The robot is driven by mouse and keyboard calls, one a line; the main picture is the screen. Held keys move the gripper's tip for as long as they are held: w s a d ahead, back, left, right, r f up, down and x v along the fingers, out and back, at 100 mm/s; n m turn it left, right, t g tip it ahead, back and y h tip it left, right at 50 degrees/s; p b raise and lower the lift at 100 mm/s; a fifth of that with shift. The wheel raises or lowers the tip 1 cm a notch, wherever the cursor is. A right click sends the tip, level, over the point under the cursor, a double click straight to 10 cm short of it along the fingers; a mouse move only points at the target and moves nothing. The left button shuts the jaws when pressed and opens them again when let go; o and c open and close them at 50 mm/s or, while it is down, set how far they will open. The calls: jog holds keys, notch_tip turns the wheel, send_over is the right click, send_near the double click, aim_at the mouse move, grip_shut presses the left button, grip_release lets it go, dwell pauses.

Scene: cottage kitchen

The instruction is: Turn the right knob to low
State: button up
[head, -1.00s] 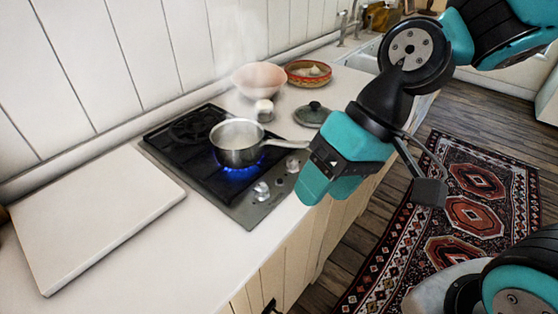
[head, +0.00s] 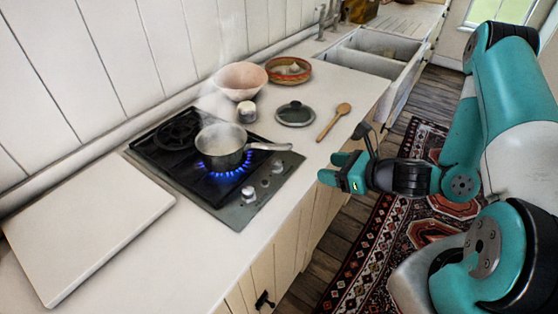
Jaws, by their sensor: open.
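The right knob (head: 278,167) is a small metal knob on the front strip of the black-and-steel gas hob (head: 228,212), near the end of the pot's handle. The left knob (head: 248,194) sits nearer to me on the same strip. Their exact settings are too small to read. A steaming steel saucepan (head: 222,160) stands on the front burner over a broad ring of blue flame (head: 228,177). My gripper (head: 331,167) is open and empty at the counter's front edge. Its fingers point left towards the knobs, with a gap between.
A dark lid (head: 295,114), a wooden spoon (head: 334,121), a white jar (head: 246,111), a pink bowl (head: 240,81) and a basket (head: 288,70) stand beyond. A white board (head: 88,232) lies left of the hob.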

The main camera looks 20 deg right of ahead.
aim_at(277, 161)
jog(key=b+x, duration=0.9)
jog(key=x, duration=0.6)
jog(key=shift+w+a+r, duration=0.1)
jog(key=shift+w+a, duration=0.05)
jog(key=shift+a, duration=0.15)
jog(key=shift+w+a+f, duration=0.3)
jog(key=shift+w, duration=0.2)
jog(key=c, duration=0.9)
